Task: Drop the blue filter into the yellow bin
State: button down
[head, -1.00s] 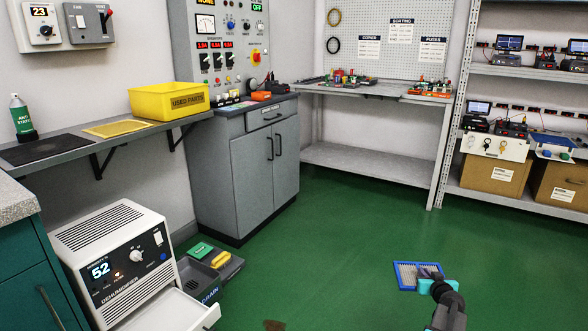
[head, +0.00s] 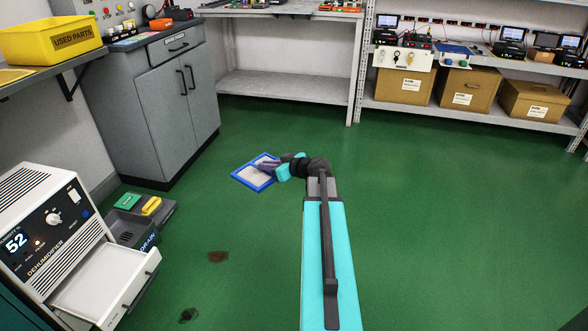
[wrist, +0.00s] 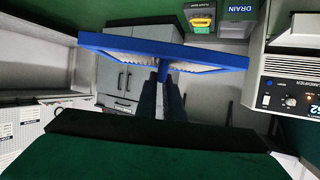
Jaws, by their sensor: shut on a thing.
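The blue filter (head: 254,174) is a flat panel with a blue frame and pale mesh. My gripper (head: 272,165) is shut on its edge and holds it out in front of my arm, apparently above the green floor. In the wrist view the blue filter (wrist: 150,52) spans the upper middle, with my gripper's fingers (wrist: 163,75) at its near edge. The yellow bin (head: 50,40), labelled USED PARTS, stands on the wall shelf at the upper left, well apart from the filter. Its inside is mostly hidden.
A dehumidifier (head: 45,225) with its tray (head: 110,278) pulled out stands at the lower left, beside a drain tray (head: 130,228). A grey cabinet (head: 170,110) is behind. Dark stains (head: 218,256) mark the floor. The floor at right is clear.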

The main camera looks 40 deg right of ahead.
jog(key=a+r+n+g+y, duration=0.1)
jog(key=a+r+n+y, duration=0.2)
jog(key=a, duration=0.8)
jog(key=a+r+n+g+y, duration=0.2)
jog(key=a+r+n+y, duration=0.1)
jog(key=a, duration=0.9)
jog(key=a+r+n+g+y, duration=0.2)
jog(key=a+r, duration=0.3)
jog(key=a, duration=0.7)
jog(key=shift+s+a+r+n+y, duration=0.15)
jog(key=shift+s+r+n+y, duration=0.1)
jog(key=shift+n+y, duration=0.65)
jog(key=shift+f, duration=0.1)
